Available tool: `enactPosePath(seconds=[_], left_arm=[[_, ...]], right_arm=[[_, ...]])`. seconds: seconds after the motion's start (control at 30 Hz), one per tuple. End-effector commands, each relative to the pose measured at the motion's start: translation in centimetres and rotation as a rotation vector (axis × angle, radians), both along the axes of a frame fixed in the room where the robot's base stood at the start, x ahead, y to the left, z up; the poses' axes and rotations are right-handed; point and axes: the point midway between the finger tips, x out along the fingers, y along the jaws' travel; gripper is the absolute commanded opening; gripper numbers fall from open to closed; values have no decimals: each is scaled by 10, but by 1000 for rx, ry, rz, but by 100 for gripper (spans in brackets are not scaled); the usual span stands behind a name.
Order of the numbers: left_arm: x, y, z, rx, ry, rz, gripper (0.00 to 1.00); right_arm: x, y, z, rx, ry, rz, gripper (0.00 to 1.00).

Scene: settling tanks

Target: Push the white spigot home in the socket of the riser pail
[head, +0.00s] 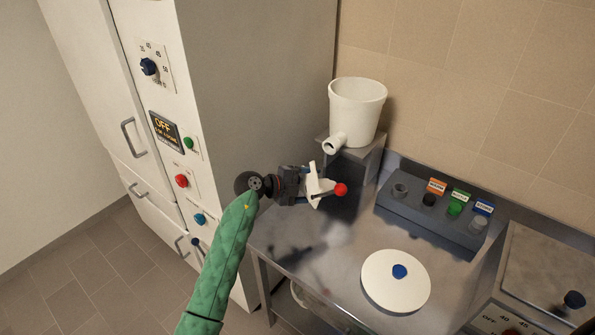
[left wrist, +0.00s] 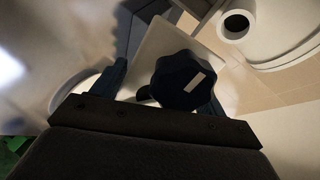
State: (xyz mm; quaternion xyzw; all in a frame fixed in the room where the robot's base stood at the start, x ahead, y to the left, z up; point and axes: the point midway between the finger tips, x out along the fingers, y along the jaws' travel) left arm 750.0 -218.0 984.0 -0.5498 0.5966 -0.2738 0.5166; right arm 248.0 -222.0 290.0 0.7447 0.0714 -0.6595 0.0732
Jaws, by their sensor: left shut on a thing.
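The white riser pail (head: 357,108) stands upright on a grey stand, and its socket (head: 333,145) juts out low at the front left with its round mouth open. My left gripper (head: 304,186) is shut on the white spigot (head: 317,188), which has a red ball (head: 341,190) on its right. The spigot is in the air below and left of the socket, apart from it. In the left wrist view, a dark faceted knob (left wrist: 182,80) shows between the fingers, and the open socket (left wrist: 238,23) is at upper right. My right gripper is not in view.
A grey stand (head: 370,157) bears the pail. To the right are a control box (head: 425,215) with coloured labels and a white round lid (head: 380,295) with a blue knob. A tall cabinet (head: 255,90) stands at left. The steel bench (head: 330,260) is clear in front.

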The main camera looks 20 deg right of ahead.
Motion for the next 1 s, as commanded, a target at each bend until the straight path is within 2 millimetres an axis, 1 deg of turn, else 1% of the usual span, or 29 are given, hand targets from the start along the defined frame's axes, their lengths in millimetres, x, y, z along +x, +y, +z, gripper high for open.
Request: enactPosePath(seconds=[0.03, 0.13, 0.2, 0.33, 0.4, 0.6, 1.0], left_arm=[[6, 8, 4, -23, -8, 84, 37], [17, 20, 14, -69, -26, 241, 37], [22, 25, 23, -107, -43, 329, 37], [26, 29, 36, -179, -76, 434, 37], [27, 30, 40, -214, -92, 461, 37], [27, 31, 42, -272, -116, 482, 37], [27, 31, 43, -280, -120, 482, 37]], right_arm=[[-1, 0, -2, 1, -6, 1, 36], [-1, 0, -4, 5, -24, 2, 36], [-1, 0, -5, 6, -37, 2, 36], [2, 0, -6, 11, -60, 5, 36], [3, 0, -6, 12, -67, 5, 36], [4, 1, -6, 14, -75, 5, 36], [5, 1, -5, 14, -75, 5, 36]])
